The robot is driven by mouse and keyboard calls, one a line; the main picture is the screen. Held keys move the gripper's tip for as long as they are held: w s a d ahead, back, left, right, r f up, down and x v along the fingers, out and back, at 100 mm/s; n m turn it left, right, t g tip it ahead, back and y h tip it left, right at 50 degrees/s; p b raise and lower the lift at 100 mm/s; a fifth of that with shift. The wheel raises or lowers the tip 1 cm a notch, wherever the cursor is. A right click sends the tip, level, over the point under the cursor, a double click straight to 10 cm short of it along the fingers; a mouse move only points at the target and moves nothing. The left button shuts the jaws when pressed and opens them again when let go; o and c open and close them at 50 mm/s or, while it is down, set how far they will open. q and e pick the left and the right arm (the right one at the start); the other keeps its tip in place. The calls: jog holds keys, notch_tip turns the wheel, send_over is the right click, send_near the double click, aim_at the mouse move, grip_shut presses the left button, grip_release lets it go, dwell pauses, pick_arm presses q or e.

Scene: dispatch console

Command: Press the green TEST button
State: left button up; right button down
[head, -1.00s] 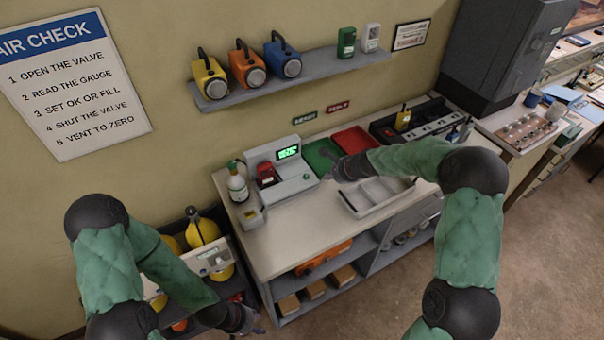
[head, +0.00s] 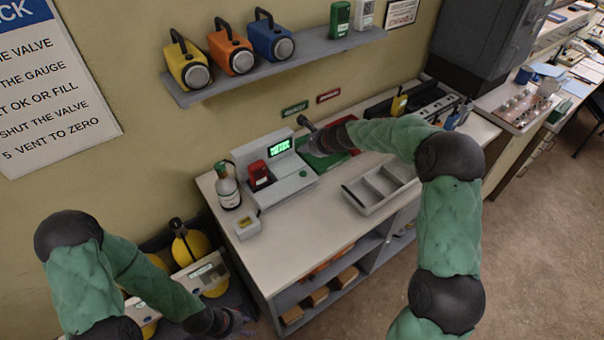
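The grey bench device (head: 282,172) stands on the counter with a lit green display (head: 279,147) and a red part (head: 258,175) in its left side. A small round green button (head: 303,174), too small to read any label, is on its lower right face. My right gripper (head: 306,128) is raised behind and above the device's right side, apart from the button. Its fingers are small and dark, so their opening is unclear. My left gripper (head: 238,322) is low at the bottom of the view, in front of the counter, its fingers hard to make out.
A white-labelled bottle (head: 228,188) and a small grey box (head: 246,225) stand left of the device. A grey divided tray (head: 380,188) is to the right. A wall shelf (head: 330,48) overhangs the back. The counter front is bare.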

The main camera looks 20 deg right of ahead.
jog(key=shift+f, duration=0.15)
jog(key=b, duration=0.7)
send_over(304, 174)
notch_tip(304, 174, down, 7)
jog(key=shift+f, duration=0.1)
jog(key=shift+f+b, duration=0.7)
dwell(0.6)
jog(key=shift+f+b, duration=0.3)
jog(key=shift+f, duration=0.1)
jog(key=shift+f+b, duration=0.3)
jog(key=shift+f, duration=0.1)
dwell(0.6)
jog(key=shift+r, duration=0.1)
dwell(0.4)
jog(key=shift+r+p, duration=0.7)
jog(key=shift+p, duration=0.15)
